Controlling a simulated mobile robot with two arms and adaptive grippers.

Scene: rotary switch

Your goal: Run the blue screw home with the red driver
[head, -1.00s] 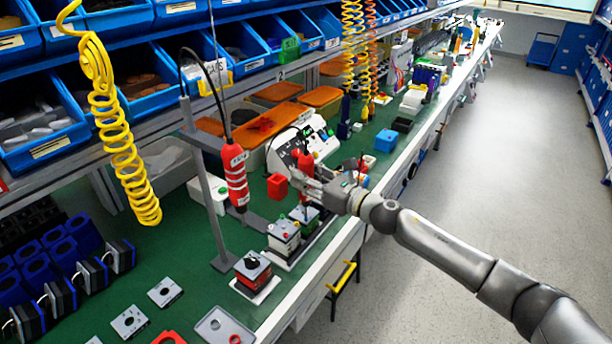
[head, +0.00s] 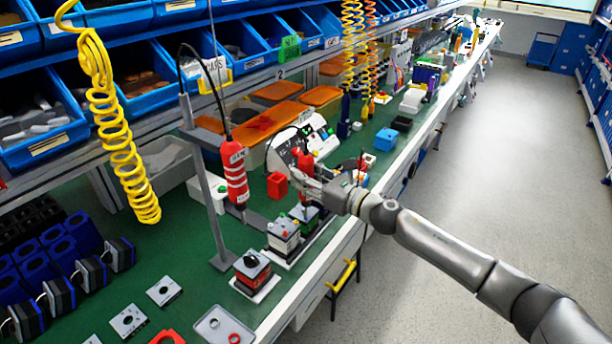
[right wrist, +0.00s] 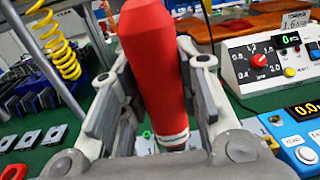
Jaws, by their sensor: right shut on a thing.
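My right gripper (head: 312,184) is shut on the red driver (head: 305,161) and holds it roughly upright over the small units on the bench. In the right wrist view the red handle (right wrist: 155,65) stands between the two fingers, with a pale band near its lower end. The driver's tip is hidden in the right wrist view. Below the driver is a dark and green unit (head: 307,214), beside a grey and white unit (head: 284,238). I cannot make out the blue screw in either view. My left gripper is out of view.
A red block (head: 277,186) is close by. A white control panel (head: 312,137) stands behind. A black-knobbed switch unit (head: 252,269) sits nearer. The aisle at right is clear.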

